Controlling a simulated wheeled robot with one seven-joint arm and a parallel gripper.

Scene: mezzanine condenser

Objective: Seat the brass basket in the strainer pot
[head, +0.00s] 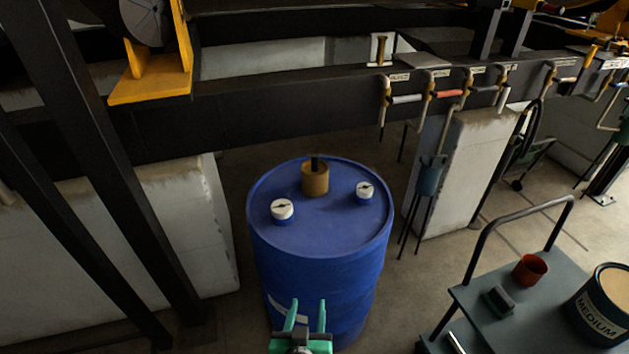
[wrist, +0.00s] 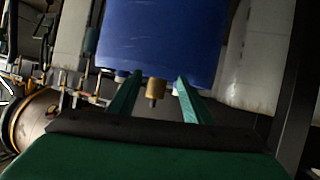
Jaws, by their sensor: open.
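The brass basket (head: 315,181), a short brass-coloured cylinder with a dark upright stub on top, stands on the blue drum's lid towards its far side. In the wrist view the basket (wrist: 155,88) appears upside down, between and beyond the finger lines. My gripper (head: 308,304) has two green fingers, open and empty, in front of the drum and lower than its lid. The fingers also show in the wrist view (wrist: 160,77), apart from the basket. A blue-green pot (head: 430,177) on the pipework right of the drum may be the strainer pot; its inside cannot be seen.
The blue drum (head: 318,275) carries two white-topped caps, left (head: 282,209) and right (head: 364,191). A dark beam (head: 250,110) with pipes and valves crosses behind. A grey cart (head: 520,325) at right holds a red cup (head: 530,269) and a tin marked MEDIUM (head: 603,312).

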